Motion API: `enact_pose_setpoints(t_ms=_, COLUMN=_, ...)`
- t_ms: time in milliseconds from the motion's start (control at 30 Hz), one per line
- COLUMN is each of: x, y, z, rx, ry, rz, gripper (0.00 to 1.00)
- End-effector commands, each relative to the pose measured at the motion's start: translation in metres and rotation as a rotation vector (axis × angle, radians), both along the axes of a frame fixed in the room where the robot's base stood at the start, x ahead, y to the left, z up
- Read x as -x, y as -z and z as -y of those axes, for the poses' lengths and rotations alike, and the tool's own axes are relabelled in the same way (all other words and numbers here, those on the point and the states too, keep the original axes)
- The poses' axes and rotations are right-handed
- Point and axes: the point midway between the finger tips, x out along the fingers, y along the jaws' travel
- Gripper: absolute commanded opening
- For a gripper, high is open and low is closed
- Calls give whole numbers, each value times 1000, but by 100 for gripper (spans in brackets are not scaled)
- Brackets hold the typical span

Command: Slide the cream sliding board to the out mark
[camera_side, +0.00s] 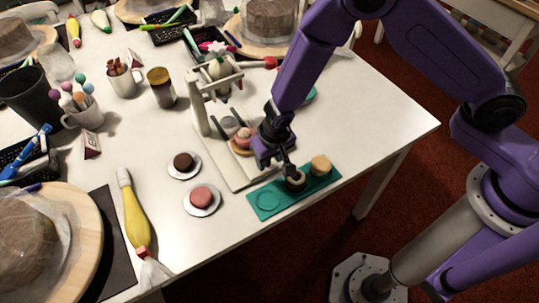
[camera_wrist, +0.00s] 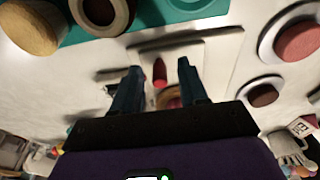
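The pale cream board (camera_side: 238,180) lies on the table beneath and beside a cream upright frame (camera_side: 203,115), partly hidden by my arm. A pale board also shows in the wrist view (camera_wrist: 205,55). My gripper (camera_side: 291,170) points down beside the board's right side, over or near the teal tray; its exact height is unclear. In the wrist view the two fingers (camera_wrist: 157,80) stand apart, with a small red piece (camera_wrist: 160,72) visible between them; contact is not evident. I cannot make out the out mark.
The teal tray (camera_side: 267,209) holds a dark-rimmed round (camera_side: 296,182) and a tan round (camera_side: 320,165). Two saucers, with a dark cake (camera_side: 184,161) and a pink cake (camera_side: 201,196), stand left of the board. The table's right part is clear.

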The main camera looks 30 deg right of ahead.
Motion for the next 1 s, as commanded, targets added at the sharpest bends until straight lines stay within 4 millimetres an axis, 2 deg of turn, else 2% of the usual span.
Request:
enact_pose_setpoints(t_ms=367, x=-3, y=-5, z=1, rx=-3, ry=5, rz=4, gripper=45)
enact_pose_setpoints(t_ms=1000, x=-4, y=-60, z=1, rx=-4, ry=6, rz=5, gripper=45)
